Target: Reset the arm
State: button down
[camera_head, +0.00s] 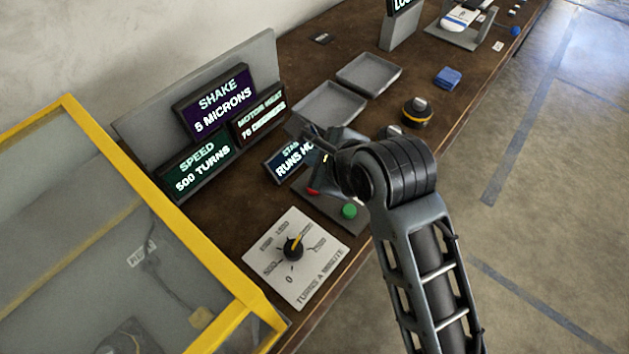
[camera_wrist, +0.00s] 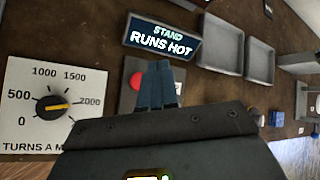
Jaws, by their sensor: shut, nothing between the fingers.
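My arm (camera_head: 430,260) reaches up from the lower right in the head view, over the brown bench. My gripper (camera_head: 312,132) is at its far end, above the bench near the "STAND RUNS HOT" sign, and is partly hidden by the wrist. In the wrist view my gripper (camera_wrist: 158,68) is shut and empty, its fingers together beside the red button (camera_wrist: 137,81). The red button also shows in the head view (camera_head: 313,191), just below the gripper. I cannot tell whether the fingers touch anything.
The dial plate (camera_head: 270,262) has its pointer near 2000. A green button (camera_head: 349,211) sits beside my arm. Signs read "SPEED 500 TURNS" (camera_head: 196,166) and "SHAKE 5 MICRONS" (camera_head: 215,105). Two grey trays (camera_head: 330,104) lie behind. A yellow-framed case (camera_head: 165,225) stands left.

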jog(key=s+d+f+n, duration=0.1)
jog(key=s+d+f, duration=0.1)
jog(key=s+d+f+n+t, duration=0.1)
jog(key=s+d+f, duration=0.1)
jog(key=s, duration=0.1)
jog(key=s+d+f+n+t, duration=0.1)
jog(key=s+d+f+n, duration=0.1)
jog(key=s+d, duration=0.1)
jog(key=shift+s+h, duration=0.1)
jog(key=shift+h, duration=0.3)
jog(key=s+d+r+n+t+h+b, duration=0.1)
jog(key=s+d+n+t+h, duration=0.1)
jog(key=s+d+n, duration=0.6)
jog(key=s+d+r+n+t+h, duration=0.15)
jog(key=s+d, duration=0.25)
jog(key=s, duration=0.7)
jog(key=s+d+r+n+t, duration=0.1)
jog(key=s+d+r+n, duration=0.2)
jog(key=s+r+n, duration=0.3)
jog(key=shift+s+d+r+n+t+h, duration=0.35)
jog(key=shift+s+r, duration=0.5)
jog(key=shift+s, duration=0.75)
jog(key=shift+a, duration=0.1)
